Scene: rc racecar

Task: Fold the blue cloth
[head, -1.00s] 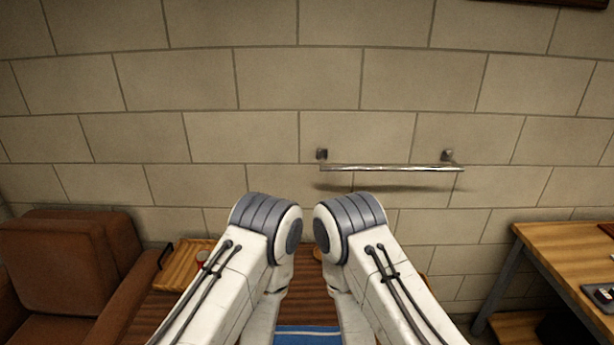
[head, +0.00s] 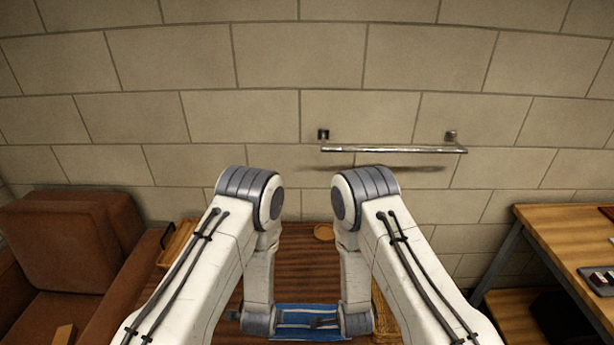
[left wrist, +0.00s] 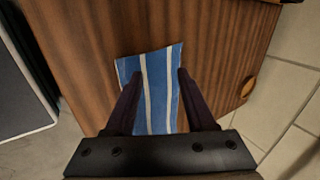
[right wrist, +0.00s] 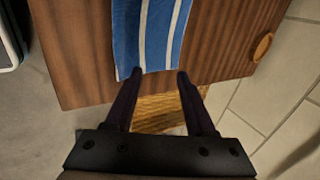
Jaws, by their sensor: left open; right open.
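The blue cloth (head: 307,310) with white stripes lies on the dark wooden table at the bottom of the head view, partly hidden by my wrists. In the left wrist view, the cloth (left wrist: 160,95) runs between the fingers of my left gripper (left wrist: 158,76), which is open over it. In the right wrist view, the cloth (right wrist: 146,35) reaches up from an end edge near the fingertips of my right gripper (right wrist: 160,74). That gripper is open. I cannot tell whether either gripper touches the cloth.
The wooden table (head: 300,260) has a round coaster (head: 323,232) near its far edge. A desk (head: 565,250) stands at right. A metal bar (head: 395,150) is wall-mounted.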

